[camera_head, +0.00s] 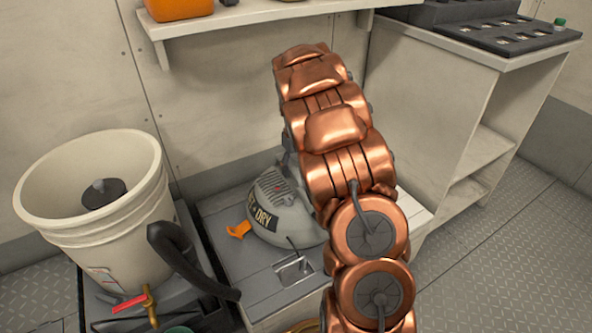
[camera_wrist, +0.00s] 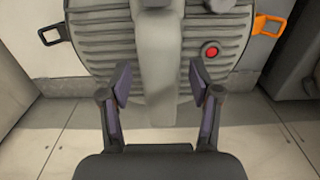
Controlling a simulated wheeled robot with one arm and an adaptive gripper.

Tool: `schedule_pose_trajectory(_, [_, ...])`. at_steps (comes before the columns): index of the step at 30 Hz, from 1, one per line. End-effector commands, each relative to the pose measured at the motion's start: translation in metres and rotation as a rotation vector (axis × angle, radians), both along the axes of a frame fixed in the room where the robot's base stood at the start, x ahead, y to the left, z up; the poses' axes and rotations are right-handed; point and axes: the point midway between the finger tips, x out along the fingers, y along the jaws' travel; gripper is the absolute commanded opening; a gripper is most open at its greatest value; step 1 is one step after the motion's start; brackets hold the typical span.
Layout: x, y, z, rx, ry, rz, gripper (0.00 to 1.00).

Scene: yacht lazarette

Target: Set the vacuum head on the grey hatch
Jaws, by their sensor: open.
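The vacuum head (camera_head: 282,208) is a grey ribbed dome with a "DRY" label and an orange latch. It sits upright on the grey hatch (camera_head: 245,285), which has a recessed metal latch. In the wrist view the vacuum head (camera_wrist: 100,45) shows its ribbed top, a central handle, a red button and side latches. My gripper (camera_wrist: 160,76) is open, with one finger on each side of the handle's near end. I cannot tell whether the fingers touch it. In the head view my arm hides the gripper and the vacuum head's right side.
A cream bucket (camera_head: 115,255) with a dark part inside stands to the left. A black hose (camera_head: 180,258) curves between it and the hatch. A shelf (camera_head: 250,17) with an orange item overhangs behind. A cabinet (camera_head: 440,110) stands to the right, with open floor (camera_head: 500,255) before it.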

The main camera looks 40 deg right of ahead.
Motion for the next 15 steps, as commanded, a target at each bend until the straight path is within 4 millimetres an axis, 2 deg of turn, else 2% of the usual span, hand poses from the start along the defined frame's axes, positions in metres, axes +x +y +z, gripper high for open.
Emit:
schedule_pose_trajectory(1, [0.001,0.000,0.011,-0.001,-0.003,0.000,0.63])
schedule_pose_trajectory(9, [0.000,0.000,0.050,-0.001,0.000,0.002,0.63])
schedule_pose_trajectory(15, [-0.001,0.000,0.058,-0.001,0.001,0.000,0.63])
